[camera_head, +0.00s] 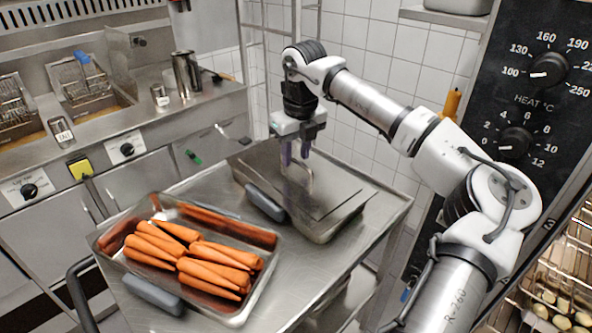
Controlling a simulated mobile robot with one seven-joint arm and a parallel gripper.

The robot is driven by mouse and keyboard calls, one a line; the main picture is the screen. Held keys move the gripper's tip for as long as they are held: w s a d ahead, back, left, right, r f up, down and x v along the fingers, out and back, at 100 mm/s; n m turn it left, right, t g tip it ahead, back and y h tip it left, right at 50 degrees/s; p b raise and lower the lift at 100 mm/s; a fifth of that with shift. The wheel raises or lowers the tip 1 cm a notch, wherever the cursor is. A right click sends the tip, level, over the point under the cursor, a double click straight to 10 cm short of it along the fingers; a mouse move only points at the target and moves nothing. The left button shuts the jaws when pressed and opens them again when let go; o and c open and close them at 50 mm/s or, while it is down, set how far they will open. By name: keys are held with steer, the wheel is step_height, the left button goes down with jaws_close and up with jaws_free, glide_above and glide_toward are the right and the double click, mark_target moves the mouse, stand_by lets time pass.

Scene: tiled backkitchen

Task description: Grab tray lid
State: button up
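The tray lid (335,188) is a flat metal sheet with a raised handle (309,182) near its middle. It lies on a metal tray (322,233) at the back of the steel cart. My gripper (296,158) points down directly over the lid's handle, with its two fingers spread and a gap between them. The fingertips are close to the top of the handle; I cannot tell whether they touch it. The lid appears to rest flat on the tray. Part of the handle is hard to make out behind the fingers.
An open metal tray (262,290) of carrots (205,258) stands in front on the cart (310,275). Grey handles stick out beside both trays. Fryers with baskets (80,80) are at the left, a tiled wall behind, and an oven panel (535,90) at the right.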

mark_target(296, 167)
steer(key=shift+w+f, duration=0.15)
steer(key=shift+f, duration=1.25)
jaws_close()
